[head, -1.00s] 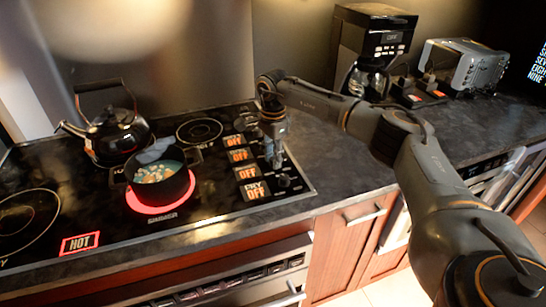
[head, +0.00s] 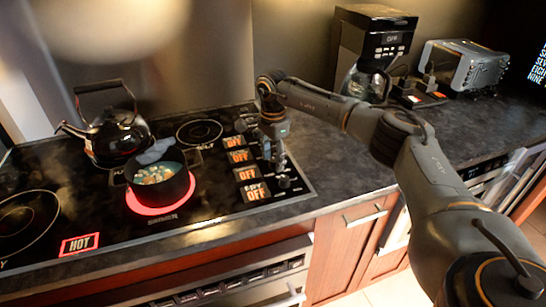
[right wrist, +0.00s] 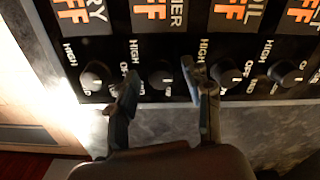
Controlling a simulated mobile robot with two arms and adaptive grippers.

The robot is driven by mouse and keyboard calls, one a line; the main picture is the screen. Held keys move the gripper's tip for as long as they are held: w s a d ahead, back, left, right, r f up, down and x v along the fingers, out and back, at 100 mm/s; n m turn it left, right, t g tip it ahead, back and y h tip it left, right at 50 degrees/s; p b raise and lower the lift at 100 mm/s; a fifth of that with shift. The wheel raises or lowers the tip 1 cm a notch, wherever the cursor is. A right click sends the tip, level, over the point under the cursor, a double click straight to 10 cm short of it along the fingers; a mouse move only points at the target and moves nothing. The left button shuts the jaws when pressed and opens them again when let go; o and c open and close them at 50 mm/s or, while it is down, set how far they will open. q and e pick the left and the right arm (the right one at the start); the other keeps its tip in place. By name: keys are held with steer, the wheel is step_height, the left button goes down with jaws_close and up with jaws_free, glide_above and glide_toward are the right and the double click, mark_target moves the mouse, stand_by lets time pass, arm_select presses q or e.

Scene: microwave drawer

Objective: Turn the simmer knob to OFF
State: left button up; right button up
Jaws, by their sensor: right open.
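The simmer knob (right wrist: 161,74) is a black dial below a display reading "...MER" with orange "FF" letters in the right wrist view. My right gripper (right wrist: 160,75) is open, with one finger on each side of this knob. I cannot tell whether the fingers touch it. A pale mark shows on the knob's right side. In the head view my right gripper (head: 275,158) points down at the knob column and hides part of it. The simmer display (head: 248,173) there is small, with orange letters that look like OFF. My left gripper is not in view.
A black pot (head: 160,187) with food sits on a red-glowing burner marked SIMMER. A kettle (head: 115,138) stands behind it. A coffee maker (head: 375,45) stands at the back.

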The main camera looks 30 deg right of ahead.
mark_target(273, 160)
step_height(273, 160, up, 12)
stand_by(0.4)
steer(key=shift+f, duration=0.1)
stand_by(0.4)
